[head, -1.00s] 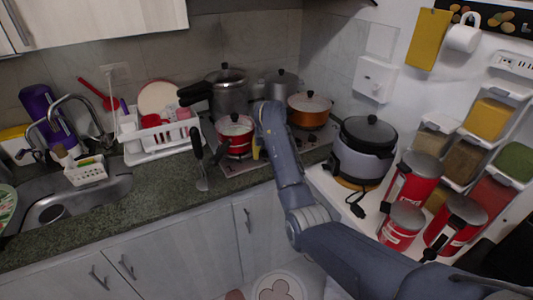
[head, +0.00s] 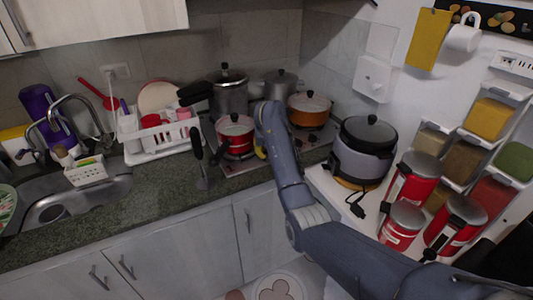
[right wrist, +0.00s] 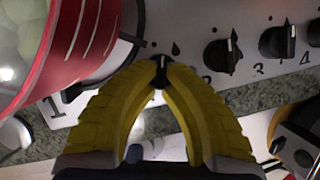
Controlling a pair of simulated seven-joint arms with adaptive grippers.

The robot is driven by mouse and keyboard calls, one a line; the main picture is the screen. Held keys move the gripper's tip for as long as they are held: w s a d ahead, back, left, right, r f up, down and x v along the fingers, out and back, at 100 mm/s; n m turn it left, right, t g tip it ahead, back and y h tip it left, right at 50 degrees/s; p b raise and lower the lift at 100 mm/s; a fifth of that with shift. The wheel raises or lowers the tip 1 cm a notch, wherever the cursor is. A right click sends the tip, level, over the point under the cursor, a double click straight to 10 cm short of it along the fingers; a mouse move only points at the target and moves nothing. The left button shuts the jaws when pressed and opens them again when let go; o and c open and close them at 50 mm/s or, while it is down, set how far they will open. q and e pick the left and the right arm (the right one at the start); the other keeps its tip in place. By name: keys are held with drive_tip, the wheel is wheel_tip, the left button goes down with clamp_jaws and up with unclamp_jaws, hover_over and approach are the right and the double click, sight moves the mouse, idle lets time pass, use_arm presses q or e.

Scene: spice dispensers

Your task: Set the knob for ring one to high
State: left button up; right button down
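The stove's white front panel (right wrist: 195,20) shows in the right wrist view with a row of black knobs. The leftmost visible knob (right wrist: 161,72) sits between the yellow fingertips of my right gripper (right wrist: 160,66), which are closed in around it. Its white pointer mark points roughly up in the picture. A printed 1 is at the left, partly beside the finger. Two nearby knobs are the one at middle right (right wrist: 222,55) and another (right wrist: 277,42). In the head view, my right gripper (head: 260,146) is at the stove front, mostly hidden by its arm. My left gripper is out of view.
A red pot (head: 235,138) stands on the stove close to my right gripper, and its side (right wrist: 85,50) fills the wrist view's upper left. An orange pot (head: 310,111) is behind. A rice cooker (head: 362,160) and red canisters (head: 402,222) stand at right.

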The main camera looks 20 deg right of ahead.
drive_tip(key=shift+f, duration=0.15)
drive_tip(key=shift+a+m, duration=0.2)
drive_tip(key=shift+m, duration=0.2)
drive_tip(key=shift+f+m+g+h, duration=0.1)
drive_tip(key=shift+m+g+h, duration=0.3)
drive_tip(key=shift+m, duration=0.7)
